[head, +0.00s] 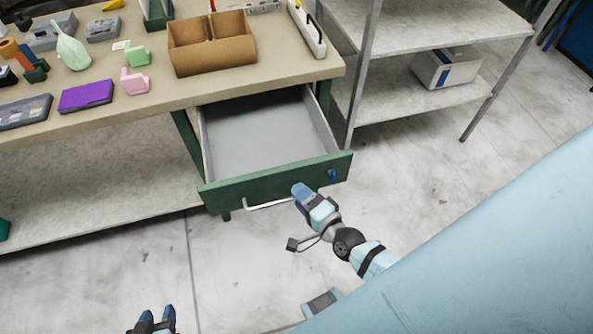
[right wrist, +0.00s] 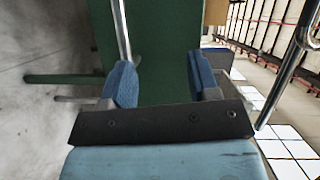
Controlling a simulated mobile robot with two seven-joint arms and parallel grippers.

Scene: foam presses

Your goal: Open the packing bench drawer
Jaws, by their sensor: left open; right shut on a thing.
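The packing bench drawer (head: 265,135) is pulled well out from under the bench top, and its grey inside is empty. Its green front (head: 330,170) carries a pale bar handle (head: 268,205). In the right wrist view, the handle bar (right wrist: 121,35) runs down to the left finger of my right gripper (right wrist: 163,80), in front of the green drawer front (right wrist: 165,50). The exact grip is partly hidden. My left gripper (head: 157,318) is open and empty at the bottom edge, away from the drawer.
The bench top (head: 155,92) holds an open cardboard box (head: 212,45), a purple box (head: 86,96) and several small items. A grey shelf rack (head: 425,85) with a white box (head: 447,68) stands to the right. The floor in front of the drawer is clear.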

